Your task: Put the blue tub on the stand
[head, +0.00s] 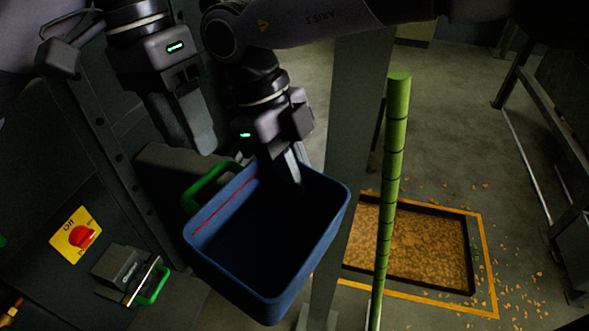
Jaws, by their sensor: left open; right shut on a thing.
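The blue tub (314,247) is an open rectangular bin, dark inside, with a thin red line along its inner left wall. It is held up in the middle of the head view, tilted so that its opening faces me. My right gripper (291,170) is shut on the tub's far rim. My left gripper (199,140) is open and empty, to the left of the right gripper and above the tub's far left corner, apart from it. I cannot make out the stand with certainty.
A green handle (208,186) shows just behind the tub's left rim. A yellow plate with a red switch (82,236) and a small box with a green handle (151,285) are at left. A green pole (390,190) stands right of the tub, before a yellow-edged floor pit (425,245) with scattered chips.

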